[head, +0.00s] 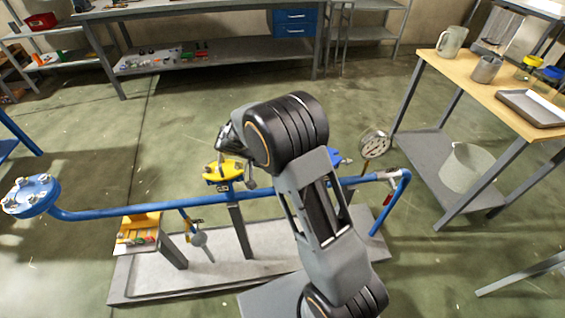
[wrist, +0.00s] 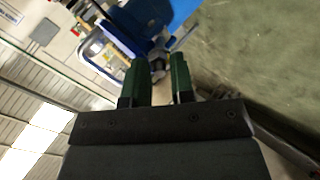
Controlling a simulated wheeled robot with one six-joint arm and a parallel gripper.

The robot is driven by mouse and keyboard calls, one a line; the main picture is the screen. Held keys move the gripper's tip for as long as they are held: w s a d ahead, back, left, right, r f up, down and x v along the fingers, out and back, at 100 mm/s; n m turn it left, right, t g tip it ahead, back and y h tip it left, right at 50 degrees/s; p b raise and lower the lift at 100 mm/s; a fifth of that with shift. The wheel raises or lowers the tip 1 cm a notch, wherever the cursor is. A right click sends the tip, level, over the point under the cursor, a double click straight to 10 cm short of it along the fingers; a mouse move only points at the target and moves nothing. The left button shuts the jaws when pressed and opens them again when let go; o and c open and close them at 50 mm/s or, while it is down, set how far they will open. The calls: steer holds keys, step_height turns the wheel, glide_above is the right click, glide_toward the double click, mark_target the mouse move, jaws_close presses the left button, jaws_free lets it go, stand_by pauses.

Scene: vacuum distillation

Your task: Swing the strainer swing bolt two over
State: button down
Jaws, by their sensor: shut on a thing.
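The blue pipe run (head: 120,211) crosses the head view. On it sits a yellow strainer part (head: 222,172), partly hidden behind my arm, with small metal bolts on it. My gripper is mostly hidden by my own wrist in the head view, close above the yellow part. In the wrist view my gripper (wrist: 159,78) shows two green fingers with a narrow gap. A small grey metal piece (wrist: 157,66) shows at the fingertips, and the fingers are shut on it. It looks like a swing bolt; which one cannot be told. A blue body (wrist: 185,12) lies just beyond.
A pressure gauge (head: 375,143) stands on the pipe right of my arm. A blue flange (head: 31,195) ends the pipe at left. A grey skid tray (head: 205,282) lies below. A wooden-topped bench (head: 455,72) stands at right. Open green floor lies around.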

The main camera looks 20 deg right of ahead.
steer(key=shift+f, duration=0.15)
stand_by(0.3)
steer(key=c, duration=1.2)
jaws_free()
steer(key=p+v, duration=0.1)
steer(key=v, duration=1.2)
steer(key=shift+a, duration=0.35)
steer(key=shift+r, duration=0.25)
